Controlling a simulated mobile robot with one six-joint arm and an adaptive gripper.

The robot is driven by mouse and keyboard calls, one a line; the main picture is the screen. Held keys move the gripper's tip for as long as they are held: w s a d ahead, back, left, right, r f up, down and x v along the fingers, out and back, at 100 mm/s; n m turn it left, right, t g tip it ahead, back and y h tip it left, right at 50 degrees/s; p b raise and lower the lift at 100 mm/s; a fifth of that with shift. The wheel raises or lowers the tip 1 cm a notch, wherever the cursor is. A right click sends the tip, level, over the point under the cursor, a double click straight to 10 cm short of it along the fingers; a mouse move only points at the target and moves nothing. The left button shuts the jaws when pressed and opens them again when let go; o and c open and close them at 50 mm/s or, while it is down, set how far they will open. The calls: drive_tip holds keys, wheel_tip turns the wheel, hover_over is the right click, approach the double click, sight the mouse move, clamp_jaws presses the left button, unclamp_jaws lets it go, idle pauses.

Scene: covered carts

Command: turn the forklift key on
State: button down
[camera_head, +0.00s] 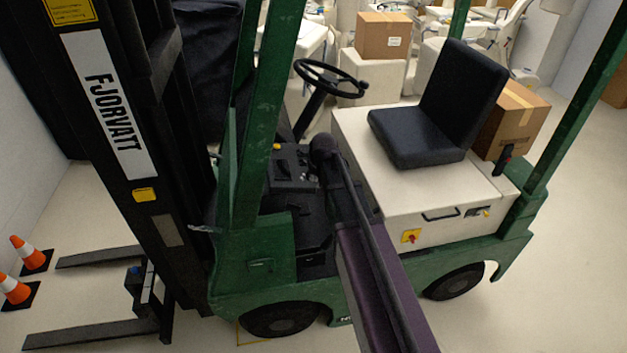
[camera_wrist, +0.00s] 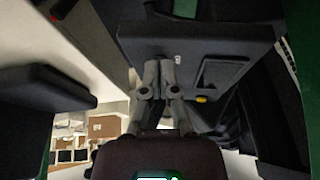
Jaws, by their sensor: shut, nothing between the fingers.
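The green forklift (camera_head: 270,245) stands side-on in the head view, with a black dashboard (camera_head: 288,172) below its steering wheel (camera_head: 328,78). My arm reaches into the cab, and its dark end is beside the dashboard; my fingers are not clear there. In the wrist view the dark dashboard panel (camera_wrist: 213,45) fills the upper part, with a small pale mark (camera_wrist: 178,59) on its edge. My gripper (camera_wrist: 160,62) is shut and empty, its fingertips close to that edge; I cannot tell whether they touch it. I cannot make out the key in either view.
The black seat (camera_head: 425,125) sits on a pale box to the right of my arm. A red knob on a yellow plate (camera_head: 411,236) is on its side. Green posts and the black mast (camera_head: 130,130) flank the cab. Traffic cones (camera_head: 15,288) stand at left.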

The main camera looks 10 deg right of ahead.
sight(311, 188)
drive_tip(key=shift+b+x, duration=1.5)
drive_tip(key=shift+x, duration=0.5)
drive_tip(key=shift+w+r, duration=0.15)
drive_tip(key=shift+w, duration=0.45)
drive_tip(key=shift+w+r, duration=0.15)
drive_tip(key=shift+w, duration=1.15)
